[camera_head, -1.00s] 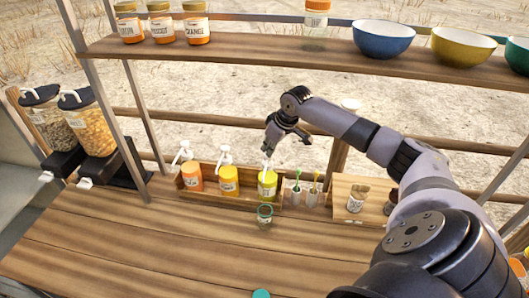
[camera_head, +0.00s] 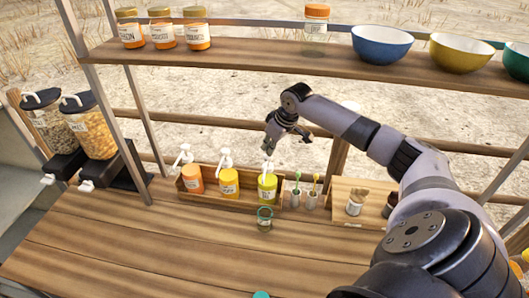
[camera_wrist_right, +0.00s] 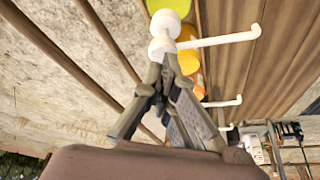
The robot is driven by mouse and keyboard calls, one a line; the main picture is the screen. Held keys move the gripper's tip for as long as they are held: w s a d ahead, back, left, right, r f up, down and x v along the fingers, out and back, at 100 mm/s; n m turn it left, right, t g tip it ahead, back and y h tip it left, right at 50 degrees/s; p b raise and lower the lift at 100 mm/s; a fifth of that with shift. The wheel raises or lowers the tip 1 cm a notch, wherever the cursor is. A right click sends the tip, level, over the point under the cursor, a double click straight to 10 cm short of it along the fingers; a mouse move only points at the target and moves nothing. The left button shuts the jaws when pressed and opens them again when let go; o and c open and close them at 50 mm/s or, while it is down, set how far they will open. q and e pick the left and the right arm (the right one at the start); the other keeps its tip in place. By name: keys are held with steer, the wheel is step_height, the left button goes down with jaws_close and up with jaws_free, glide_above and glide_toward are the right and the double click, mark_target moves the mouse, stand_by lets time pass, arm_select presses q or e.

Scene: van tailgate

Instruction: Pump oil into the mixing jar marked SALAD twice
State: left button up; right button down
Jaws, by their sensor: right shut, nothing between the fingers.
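Three pump bottles with white pump heads stand in a wooden rack: orange (camera_head: 193,178), yellow-orange (camera_head: 228,183) and yellow-green (camera_head: 267,187). Their labels are too small to read. A small glass jar (camera_head: 264,220) with a pale label stands on the counter in front of the yellow-green bottle; I cannot read its label. My right gripper (camera_head: 267,152) is shut and empty, right at the yellow-green bottle's pump head. In the wrist view, its fingertips (camera_wrist_right: 160,66) are close to the white pump head (camera_wrist_right: 163,28); I cannot tell if they touch. My left gripper is not in view.
The wooden counter (camera_head: 130,240) is clear at front left. Two cups with spoons (camera_head: 304,199) and a board with small jars (camera_head: 355,203) are right of the rack. Grain dispensers (camera_head: 92,125) stand left. A shelf (camera_head: 270,62) with jars and bowls spans above.

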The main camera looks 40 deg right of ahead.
steer(key=shift+f, duration=0.15)
stand_by(0.5)
steer(key=shift+s+a+f+b, duration=0.1)
steer(key=shift+f+b, duration=0.25)
steer(key=shift+f, duration=0.85)
steer(key=shift+r+p, duration=0.35)
steer(key=shift+r, duration=0.95)
steer(key=shift+r, duration=0.1)
